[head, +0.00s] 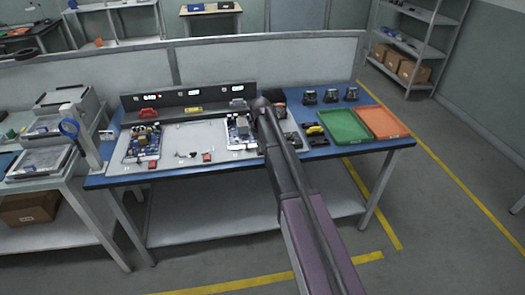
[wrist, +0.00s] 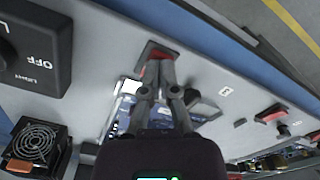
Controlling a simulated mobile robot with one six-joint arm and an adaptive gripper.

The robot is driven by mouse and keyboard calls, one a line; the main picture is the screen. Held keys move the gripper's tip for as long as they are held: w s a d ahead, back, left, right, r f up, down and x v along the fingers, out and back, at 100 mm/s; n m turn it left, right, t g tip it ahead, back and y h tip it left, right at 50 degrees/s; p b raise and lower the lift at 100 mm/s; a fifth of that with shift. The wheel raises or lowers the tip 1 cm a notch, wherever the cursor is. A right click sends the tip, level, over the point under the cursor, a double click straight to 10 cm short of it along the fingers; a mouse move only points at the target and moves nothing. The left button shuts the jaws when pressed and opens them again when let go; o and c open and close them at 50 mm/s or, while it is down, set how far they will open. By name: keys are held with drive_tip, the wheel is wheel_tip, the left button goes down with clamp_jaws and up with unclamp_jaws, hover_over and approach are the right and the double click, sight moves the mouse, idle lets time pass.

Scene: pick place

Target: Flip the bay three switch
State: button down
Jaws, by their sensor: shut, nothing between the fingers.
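The bay three switch, a red piece in a dark frame (wrist: 150,47), shows at the front of the pale panel in the wrist view. My gripper (wrist: 161,66) is shut and empty, with its fingertips right at the red part. Whether they touch it, and which way the switch is set, I cannot tell. In the head view my arm hides this switch, and my gripper (head: 262,104) shows only in part. A circuit board (head: 239,130) lies in the bay to the left of my arm.
Another red switch (wrist: 275,115) lies to the right in the wrist view. A black knob box (wrist: 35,45) marked OFF and a fan unit (wrist: 36,143) stand to the left. Green (head: 345,126) and orange (head: 384,122) trays lie at the table's right end.

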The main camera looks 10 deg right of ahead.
drive_tip(key=shift+f+b, duration=0.35)
idle(0.3)
drive_tip(key=shift+r, duration=0.15)
drive_tip(key=shift+r+p, duration=3.4)
drive_tip(key=shift+p, duration=0.15)
drive_tip(key=s+r+m+p, duration=0.2)
drive_tip(key=s+m, duration=0.4)
drive_tip(key=s, duration=2.3)
drive_tip(key=shift+d, duration=0.45)
